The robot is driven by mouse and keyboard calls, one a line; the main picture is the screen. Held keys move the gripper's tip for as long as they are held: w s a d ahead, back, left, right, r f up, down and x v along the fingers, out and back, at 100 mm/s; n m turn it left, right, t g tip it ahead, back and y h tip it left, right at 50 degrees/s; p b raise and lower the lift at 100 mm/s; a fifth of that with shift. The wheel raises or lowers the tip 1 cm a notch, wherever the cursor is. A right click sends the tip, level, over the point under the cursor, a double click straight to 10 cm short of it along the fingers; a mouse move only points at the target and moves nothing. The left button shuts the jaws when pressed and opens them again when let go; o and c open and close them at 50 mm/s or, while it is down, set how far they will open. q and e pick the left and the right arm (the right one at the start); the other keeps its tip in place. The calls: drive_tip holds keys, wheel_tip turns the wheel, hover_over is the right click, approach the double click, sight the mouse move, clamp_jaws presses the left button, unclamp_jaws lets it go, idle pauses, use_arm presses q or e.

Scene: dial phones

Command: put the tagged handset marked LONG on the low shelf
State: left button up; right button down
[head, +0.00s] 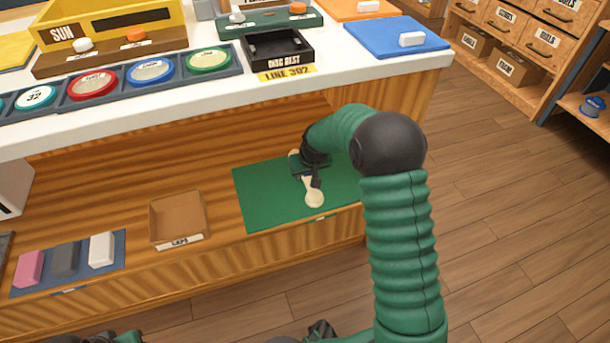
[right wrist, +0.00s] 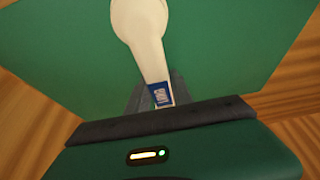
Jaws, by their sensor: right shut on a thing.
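A cream handset (head: 314,198) is in my right gripper (head: 312,176), over the green mat (head: 258,200) on the low wooden shelf. In the right wrist view the handset (right wrist: 147,35) points away from the jaws, with its round end at the top of the picture. It bears a blue tag with a pale label (right wrist: 160,95), too small to read. The right jaws (right wrist: 155,108) are shut on its handle. The handset is on or just above the mat; I cannot tell which. The gripper hides part of it. My left gripper does not show.
An open cardboard box (head: 178,220) and a blue mat with pink, dark and white blocks (head: 65,260) are to the left on the shelf. The white counter (head: 345,75) overhangs it, holding a black tray (head: 277,50), a blue mat (head: 395,38) and round coloured dials (head: 152,72).

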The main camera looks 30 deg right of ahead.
drive_tip(key=c, duration=1.1)
unclamp_jaws()
drive_tip(key=shift+f, duration=0.1)
drive_tip(key=p+v, duration=0.5)
drive_tip(key=v, duration=0.2)
drive_tip(key=shift+r, duration=0.25)
drive_tip(key=shift+s+a+r, duration=0.15)
drive_tip(key=shift+s+r, duration=0.05)
drive_tip(key=shift+s, duration=0.05)
drive_tip(key=s+a+n, duration=0.1)
drive_tip(key=s+a, duration=0.4)
drive_tip(key=s, duration=0.2)
drive_tip(key=s+a+n+g, duration=0.1)
drive_tip(key=s+a, duration=0.4)
drive_tip(key=s, duration=0.2)
drive_tip(key=s+a+r+y, duration=0.1)
drive_tip(key=s+a, duration=0.4)
drive_tip(key=s, duration=0.2)
drive_tip(key=shift+a+n+g, duration=0.3)
drive_tip(key=shift+n, duration=0.1)
